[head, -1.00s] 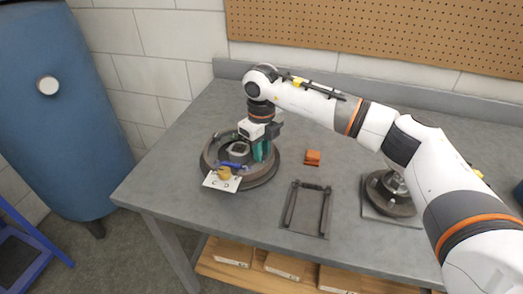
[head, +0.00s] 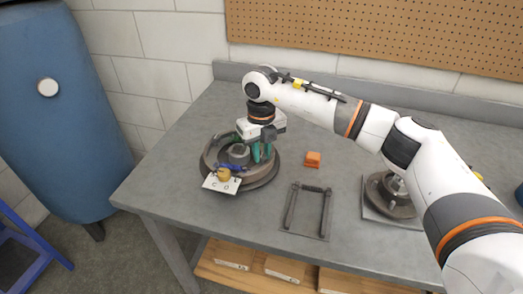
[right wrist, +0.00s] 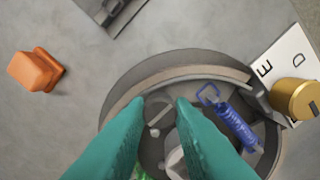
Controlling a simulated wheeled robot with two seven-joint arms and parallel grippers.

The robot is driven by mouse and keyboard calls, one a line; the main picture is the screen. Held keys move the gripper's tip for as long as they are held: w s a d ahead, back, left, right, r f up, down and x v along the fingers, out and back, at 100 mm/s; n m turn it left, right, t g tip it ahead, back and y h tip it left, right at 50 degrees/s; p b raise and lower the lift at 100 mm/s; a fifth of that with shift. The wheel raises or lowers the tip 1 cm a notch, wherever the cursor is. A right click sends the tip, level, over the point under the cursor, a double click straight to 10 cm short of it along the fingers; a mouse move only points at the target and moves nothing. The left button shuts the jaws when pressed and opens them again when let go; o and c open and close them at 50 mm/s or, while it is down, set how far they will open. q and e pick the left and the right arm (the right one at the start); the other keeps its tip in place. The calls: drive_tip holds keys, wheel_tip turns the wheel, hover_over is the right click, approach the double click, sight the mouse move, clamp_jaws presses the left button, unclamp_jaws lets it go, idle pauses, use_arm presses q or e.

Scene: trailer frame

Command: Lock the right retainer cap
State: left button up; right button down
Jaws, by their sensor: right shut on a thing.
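A grey round housing (head: 262,182) sits on the left of the bench, with a grey hub (head: 238,151) inside its ring. My right gripper (head: 262,158) points down into the right side of the housing. In the right wrist view its teal fingers (right wrist: 160,108) stand on both sides of a grey slotted round cap (right wrist: 158,120), which it is shut on. The fingers hide part of the cap and of the housing floor. My left gripper is not in view.
A blue lettered piece (right wrist: 232,122), a brass knob (right wrist: 295,98) and a white lettered plate (head: 221,184) are at the housing's near edge.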

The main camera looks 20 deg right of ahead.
sight(262, 155)
drive_tip(key=shift+r, duration=0.1)
drive_tip(key=c, duration=1.3)
unclamp_jaws()
drive_tip(key=shift+o, duration=0.2)
wheel_tip(262, 155, up, 12)
drive_tip(key=b, duration=0.1)
